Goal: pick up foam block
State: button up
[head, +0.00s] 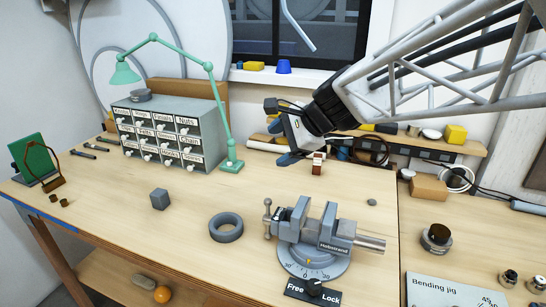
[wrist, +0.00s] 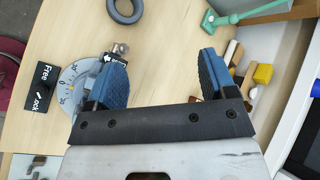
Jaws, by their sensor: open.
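A small dark grey cube (head: 159,199), which looks like the foam block, sits on the wooden bench left of centre in the head view. It does not show in the wrist view. My gripper (head: 288,157) is above the back of the bench, to the right of the cube and well apart from it. In the wrist view my gripper (wrist: 164,75) has its two blue fingers spread wide, with only bare bench seen between them.
A grey vise (head: 318,240) and a grey ring (head: 226,227) stand right of the cube. A drawer cabinet (head: 170,130) and a green lamp (head: 211,100) are behind it. A green panel (head: 35,158) stands at far left. The bench around the cube is clear.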

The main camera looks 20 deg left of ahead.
jog(key=w+a+f+m+g+y, duration=0.1)
jog(key=a+m, duration=0.1)
jog(key=a, duration=0.7)
jog(key=w+a+f+m+y, duration=0.1)
jog(key=a+m+y, duration=0.15)
jog(key=a, duration=0.75)
jog(key=m, duration=0.5)
send_over(164, 195)
jog(key=d, duration=0.5)
notch_tip(164, 195, down, 3)
jog(key=shift+y, duration=0.35)
jog(key=f, duration=1.8)
jog(key=shift+w+f, duration=0.25)
jog(key=shift+f, duration=0.15)
jog(key=shift+x, duration=1.3)
jog(key=shift+s+x, duration=0.15)
jog(key=shift+x, duration=1.15)
jog(key=shift+s+x, duration=0.15)
jog(key=shift+x, duration=1.15)
